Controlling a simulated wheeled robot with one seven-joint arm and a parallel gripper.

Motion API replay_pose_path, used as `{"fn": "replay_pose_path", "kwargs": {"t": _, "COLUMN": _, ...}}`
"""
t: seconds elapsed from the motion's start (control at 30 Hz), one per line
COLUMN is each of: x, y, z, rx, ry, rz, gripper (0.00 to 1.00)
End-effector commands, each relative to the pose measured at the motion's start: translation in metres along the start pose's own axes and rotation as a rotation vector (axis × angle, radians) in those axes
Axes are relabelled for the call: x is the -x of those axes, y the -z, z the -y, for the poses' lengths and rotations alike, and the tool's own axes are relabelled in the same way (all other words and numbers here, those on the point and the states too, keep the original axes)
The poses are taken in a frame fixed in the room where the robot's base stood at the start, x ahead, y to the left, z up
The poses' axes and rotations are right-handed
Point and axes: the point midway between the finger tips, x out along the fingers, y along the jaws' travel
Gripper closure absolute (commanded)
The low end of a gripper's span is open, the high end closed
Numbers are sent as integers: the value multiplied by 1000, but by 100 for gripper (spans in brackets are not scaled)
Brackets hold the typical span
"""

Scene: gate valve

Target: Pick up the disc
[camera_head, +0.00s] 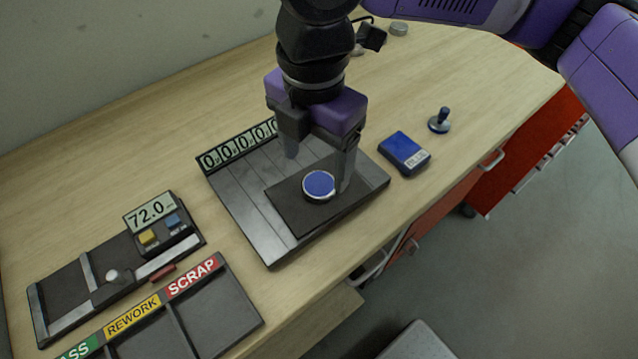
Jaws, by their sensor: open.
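The disc (319,185) is round, blue on top with a pale metallic rim. It lies flat on a dark square pad on the grey plate (256,222). My gripper (318,172) points down over the plate, with its two grey fingers apart. One finger is behind and left of the disc, the other close to its right edge. The disc is not between closed fingers, and I cannot tell whether the right finger touches it.
A counter display stands along the plate's back edge. A blue ink pad (404,153) and a stamp (439,121) are to the right. A gauge reading 72.0 (152,212) and a tray labelled REWORK and SCRAP (210,312) are at the lower left. The table's front edge is close.

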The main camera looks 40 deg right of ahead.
Motion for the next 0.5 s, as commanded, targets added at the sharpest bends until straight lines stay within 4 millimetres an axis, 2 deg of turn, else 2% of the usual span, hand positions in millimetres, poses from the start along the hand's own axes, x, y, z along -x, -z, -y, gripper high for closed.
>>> {"fn": "replay_pose_path", "kwargs": {"t": 0.3, "x": -41, "y": -4, "z": 4, "rx": -1, "ry": 1, "rz": -1, "gripper": 26}}
{"fn": "replay_pose_path", "kwargs": {"t": 0.5, "x": -53, "y": -3, "z": 3, "rx": -1, "ry": -2, "rz": -1, "gripper": 26}}
